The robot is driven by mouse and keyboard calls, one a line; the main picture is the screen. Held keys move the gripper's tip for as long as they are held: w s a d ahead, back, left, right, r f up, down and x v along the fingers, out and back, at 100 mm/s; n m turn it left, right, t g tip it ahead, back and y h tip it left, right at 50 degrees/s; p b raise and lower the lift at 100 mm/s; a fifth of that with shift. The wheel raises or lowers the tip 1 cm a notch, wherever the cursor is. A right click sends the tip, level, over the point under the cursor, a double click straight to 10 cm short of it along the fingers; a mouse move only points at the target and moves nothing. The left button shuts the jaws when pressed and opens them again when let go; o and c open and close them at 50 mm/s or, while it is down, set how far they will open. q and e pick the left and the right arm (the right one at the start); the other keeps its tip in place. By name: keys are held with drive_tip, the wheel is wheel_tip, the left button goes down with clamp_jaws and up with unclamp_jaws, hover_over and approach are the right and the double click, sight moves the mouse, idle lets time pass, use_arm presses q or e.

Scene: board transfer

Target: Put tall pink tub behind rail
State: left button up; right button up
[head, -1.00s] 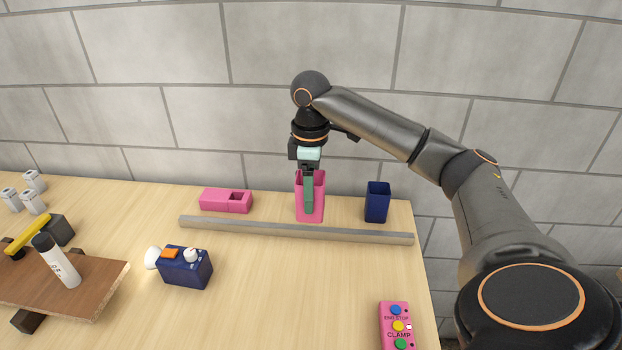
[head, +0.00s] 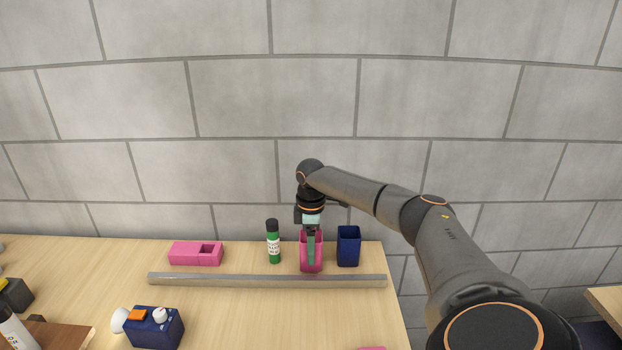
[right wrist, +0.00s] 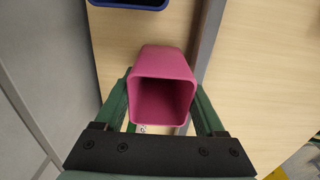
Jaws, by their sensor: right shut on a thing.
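The tall pink tub (head: 318,257) stands upright just behind the grey rail (head: 240,281) in the head view. My right gripper (head: 311,254) comes down on it from above and is shut on it. In the right wrist view the tub (right wrist: 163,62) sits between the two green fingers of the gripper (right wrist: 160,100), its open mouth towards the camera and empty. I cannot tell whether its base touches the table. My left gripper is not in view.
Behind the rail, a green bottle (head: 274,244) stands left of the tub and a navy tub (head: 348,247) close to its right. A pink block (head: 195,254) lies further left. A navy box with knobs (head: 155,328) is in front. The table front of the rail's middle is clear.

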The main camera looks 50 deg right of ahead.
drive_tip(key=shift+f, duration=0.55)
drive_tip(key=o, duration=1.3)
drive_tip(key=shift+f, duration=0.1)
wheel_tip(320, 180, up, 12)
drive_tip(key=shift+r, duration=0.15)
